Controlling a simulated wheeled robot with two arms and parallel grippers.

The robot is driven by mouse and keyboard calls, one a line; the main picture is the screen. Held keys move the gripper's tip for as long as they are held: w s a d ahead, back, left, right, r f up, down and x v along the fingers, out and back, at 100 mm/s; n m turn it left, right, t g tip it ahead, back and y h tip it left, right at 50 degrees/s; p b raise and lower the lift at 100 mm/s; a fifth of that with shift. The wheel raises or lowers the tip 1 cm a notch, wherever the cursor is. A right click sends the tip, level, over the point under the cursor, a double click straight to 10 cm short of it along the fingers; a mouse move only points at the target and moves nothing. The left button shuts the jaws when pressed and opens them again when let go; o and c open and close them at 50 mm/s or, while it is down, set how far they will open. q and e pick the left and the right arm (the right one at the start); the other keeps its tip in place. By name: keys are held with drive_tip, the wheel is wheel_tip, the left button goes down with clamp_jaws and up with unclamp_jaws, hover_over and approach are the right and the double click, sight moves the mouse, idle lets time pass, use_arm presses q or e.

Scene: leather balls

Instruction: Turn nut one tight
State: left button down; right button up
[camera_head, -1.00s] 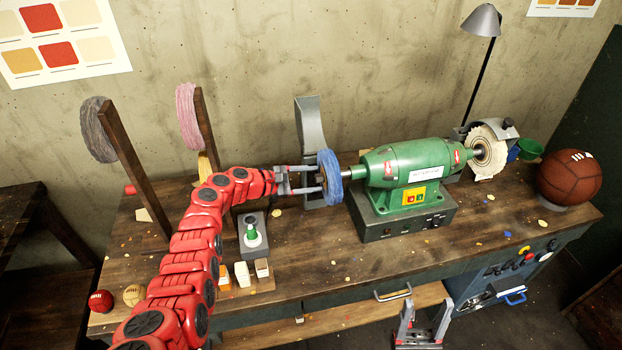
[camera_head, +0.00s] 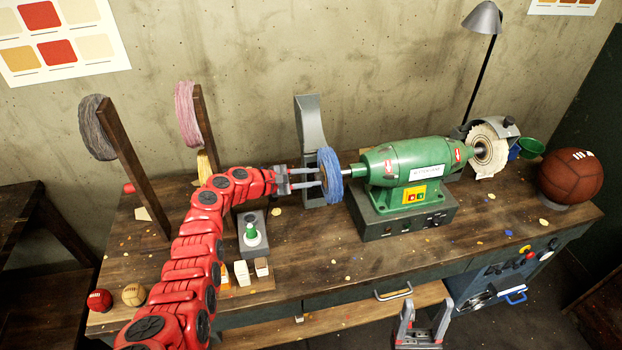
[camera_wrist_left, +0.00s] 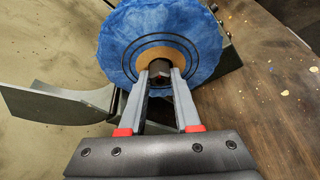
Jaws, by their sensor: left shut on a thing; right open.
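The nut (camera_wrist_left: 159,70) is a small dark piece at the centre of the blue buffing wheel (camera_head: 330,175). The wheel is on the left shaft end of the green polishing machine (camera_head: 408,170). In the left wrist view the blue wheel (camera_wrist_left: 205,40) has a tan centre disc (camera_wrist_left: 180,55) behind the nut. My left gripper (camera_head: 318,178) reaches in from the left and is shut on the nut, one finger on each side; its fingertips also show in the left wrist view (camera_wrist_left: 160,75). My right gripper (camera_head: 424,335) is low at the bottom edge, open and empty, in front of the bench.
A grey hood (camera_head: 310,125) stands behind the blue wheel. Wheels hang on wooden posts (camera_head: 135,165) at the left. A brown ball (camera_head: 570,180) is at the right.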

use_arm(q)
drive_tip(key=shift+s+f+m+t+h+b, duration=0.15)
drive_tip(key=shift+m+t+b, duration=0.75)
drive_tip(key=shift+b, duration=1.6)
drive_tip(key=shift+f+m+t+h+b, duration=0.1)
drive_tip(key=shift+m+t+h+b, duration=0.2)
drive_tip(key=shift+m+b, duration=1.7)
drive_tip(key=shift+d+n+b, duration=0.1)
drive_tip(key=shift+n+b, duration=0.4)
drive_tip(key=c, duration=0.6)
unclamp_jaws()
drive_tip(key=shift+s, duration=0.1)
drive_tip(key=b+v, duration=0.3)
drive_tip(key=v, duration=1.4)
drive_tip(key=shift+s+r, duration=0.2)
